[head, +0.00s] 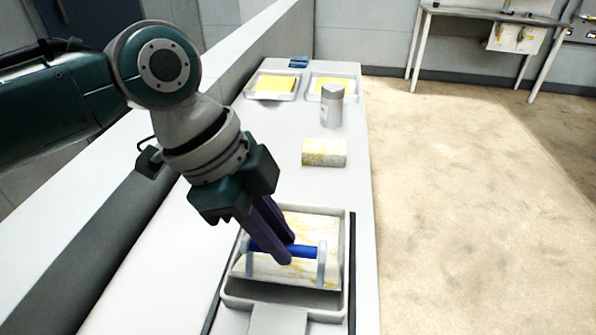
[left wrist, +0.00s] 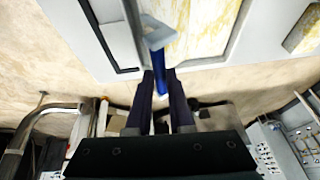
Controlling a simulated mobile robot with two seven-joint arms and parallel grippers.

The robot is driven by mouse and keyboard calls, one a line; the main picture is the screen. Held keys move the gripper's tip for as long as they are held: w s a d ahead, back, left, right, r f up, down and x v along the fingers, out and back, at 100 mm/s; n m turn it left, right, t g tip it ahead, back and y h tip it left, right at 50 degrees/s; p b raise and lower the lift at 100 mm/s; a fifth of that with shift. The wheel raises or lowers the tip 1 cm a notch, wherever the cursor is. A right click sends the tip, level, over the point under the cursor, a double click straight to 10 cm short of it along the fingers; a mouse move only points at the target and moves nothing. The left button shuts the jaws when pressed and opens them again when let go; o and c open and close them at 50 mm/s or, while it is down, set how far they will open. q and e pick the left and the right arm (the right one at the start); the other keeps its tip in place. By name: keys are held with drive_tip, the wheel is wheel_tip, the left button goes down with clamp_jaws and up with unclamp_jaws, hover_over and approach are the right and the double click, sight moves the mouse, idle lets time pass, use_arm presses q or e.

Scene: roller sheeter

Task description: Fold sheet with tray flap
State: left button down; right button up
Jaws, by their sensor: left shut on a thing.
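The grey tray (head: 342,225) is at the near end of the long counter. A white and yellow marbled sheet (head: 300,268) lies in it, and part of it also shows in the left wrist view (left wrist: 190,25). A blue bar handle (head: 303,250) runs across above the sheet between two grey uprights (head: 321,266). My left gripper (head: 280,250) is shut on the blue bar, and its dark fingers come down over it from the upper left. They hide part of the bar and the sheet behind. Where the flap ends and the sheet begins is hard to tell. My right gripper is not in view.
A marbled block (head: 324,153) and a grey shaker (head: 332,106) stand farther back on the counter. Beyond are two shallow trays with yellow sheets (head: 274,84) and a small blue item (head: 299,62). A low grey wall runs along the left. Floor is open at right.

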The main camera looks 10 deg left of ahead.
use_arm(q)
drive_tip(key=shift+w+a, duration=0.15)
drive_tip(key=shift+w, duration=0.6)
drive_tip(key=c, duration=1.2)
unclamp_jaws()
drive_tip(key=o, duration=0.4)
drive_tip(key=shift+r, duration=0.1)
drive_tip(key=v, duration=1)
drive_tip(key=shift+c, duration=0.2)
